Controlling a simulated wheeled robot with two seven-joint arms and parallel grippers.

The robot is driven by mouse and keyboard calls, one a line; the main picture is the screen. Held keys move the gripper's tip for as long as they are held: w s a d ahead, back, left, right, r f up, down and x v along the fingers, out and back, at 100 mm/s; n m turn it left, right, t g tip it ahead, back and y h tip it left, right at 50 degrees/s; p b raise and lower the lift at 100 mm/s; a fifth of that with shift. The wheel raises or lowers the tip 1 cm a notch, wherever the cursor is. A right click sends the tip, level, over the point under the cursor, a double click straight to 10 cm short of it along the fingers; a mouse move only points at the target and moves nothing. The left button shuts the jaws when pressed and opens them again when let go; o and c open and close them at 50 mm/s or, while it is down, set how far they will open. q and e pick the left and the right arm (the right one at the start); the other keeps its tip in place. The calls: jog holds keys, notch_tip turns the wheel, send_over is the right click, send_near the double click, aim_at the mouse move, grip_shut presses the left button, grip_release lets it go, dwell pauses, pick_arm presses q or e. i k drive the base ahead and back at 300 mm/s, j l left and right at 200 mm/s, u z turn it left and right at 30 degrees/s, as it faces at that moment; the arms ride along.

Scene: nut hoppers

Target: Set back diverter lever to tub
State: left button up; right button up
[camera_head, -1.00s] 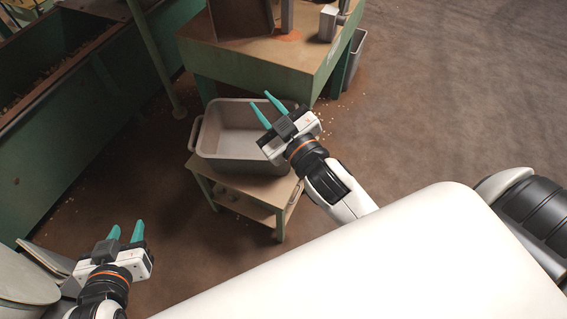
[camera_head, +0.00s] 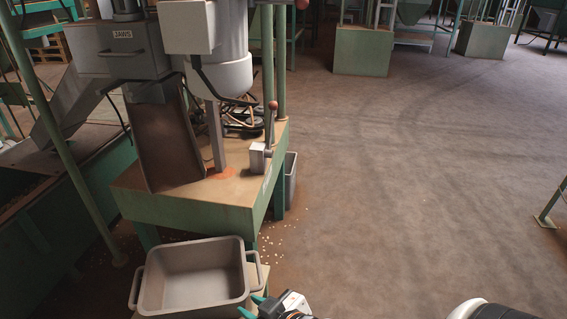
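A diverter lever (camera_head: 270,128) with a brown knob stands about upright on a small grey box at the right front corner of the green machine table (camera_head: 190,208). A grey tub (camera_head: 236,283) with side handles sits empty on a low stand in front of that table. My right gripper (camera_head: 251,305) shows only in part at the bottom edge, beside the tub's right front corner. Its teal fingertips are apart with nothing between them. It is well below and in front of the lever, not touching it. My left gripper is out of view.
A brown chute (camera_head: 166,140) slopes down onto the table beside a grey post. A grey bin (camera_head: 290,182) stands on the floor behind the table's right side. Small pale nuts lie scattered near the table. The floor on the right is mostly clear.

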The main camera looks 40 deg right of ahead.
aim_at(273, 105)
jog(key=z, duration=1.1)
